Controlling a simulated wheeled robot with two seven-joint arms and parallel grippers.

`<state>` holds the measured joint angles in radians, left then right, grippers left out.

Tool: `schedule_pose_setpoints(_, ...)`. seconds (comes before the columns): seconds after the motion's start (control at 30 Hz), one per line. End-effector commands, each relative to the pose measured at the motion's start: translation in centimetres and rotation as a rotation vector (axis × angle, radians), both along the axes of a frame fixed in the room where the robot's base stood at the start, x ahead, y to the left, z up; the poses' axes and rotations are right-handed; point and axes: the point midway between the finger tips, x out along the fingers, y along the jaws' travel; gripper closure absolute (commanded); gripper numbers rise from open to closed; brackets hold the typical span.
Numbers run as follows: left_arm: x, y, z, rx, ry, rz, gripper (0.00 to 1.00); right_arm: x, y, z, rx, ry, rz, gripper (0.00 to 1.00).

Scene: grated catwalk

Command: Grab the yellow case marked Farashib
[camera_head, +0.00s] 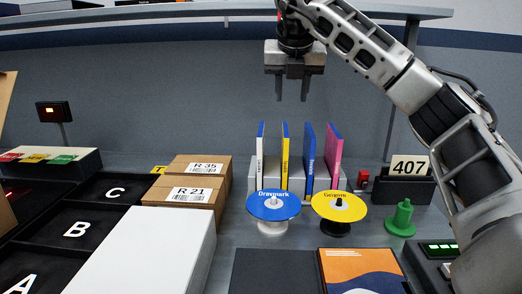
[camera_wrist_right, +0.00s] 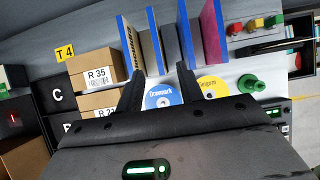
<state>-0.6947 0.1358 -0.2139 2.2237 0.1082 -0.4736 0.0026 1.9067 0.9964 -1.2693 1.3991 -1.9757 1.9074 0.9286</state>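A yellow case (camera_head: 285,150) stands upright in a row with a blue-edged white case (camera_head: 260,150), a blue case (camera_head: 309,155) and a pink case (camera_head: 333,155). The writing on its spine is too small to read, so I cannot confirm Farashib. My right gripper (camera_head: 292,92) points down above the row, open and empty, with clear space between its fingertips and the case tops. In the right wrist view its two fingers (camera_wrist_right: 162,75) are apart in front of the cases. My left gripper is not in view.
A blue disc (camera_head: 273,203) and a yellow disc (camera_head: 340,206) on stands are in front of the row. Cartons R 35 (camera_head: 198,165) and R 21 (camera_head: 185,192) are left. A green spool (camera_head: 402,220) and the 407 sign (camera_head: 409,165) are right. A shelf (camera_head: 200,12) runs overhead.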

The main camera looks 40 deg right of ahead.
Motion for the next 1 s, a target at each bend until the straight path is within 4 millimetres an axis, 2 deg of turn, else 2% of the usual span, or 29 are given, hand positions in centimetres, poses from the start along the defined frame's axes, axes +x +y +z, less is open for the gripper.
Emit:
schedule_pose_setpoints(0.17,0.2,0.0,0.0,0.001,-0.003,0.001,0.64,0.7,-0.8,-1.9,0.001,0.003,-0.003,0.63)
schedule_pose_setpoints(0.5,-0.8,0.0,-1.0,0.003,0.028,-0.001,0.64,3.4,-2.9,-7.9,0.001,0.003,-0.002,0.63)
schedule_pose_setpoints(0.77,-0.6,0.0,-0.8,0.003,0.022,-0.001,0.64,4.2,-3.5,-9.6,0.001,0.002,0.000,0.63)
schedule_pose_setpoints(1.0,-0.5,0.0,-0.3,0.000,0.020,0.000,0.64,5.9,-4.3,-12.5,0.001,0.003,0.000,0.63)
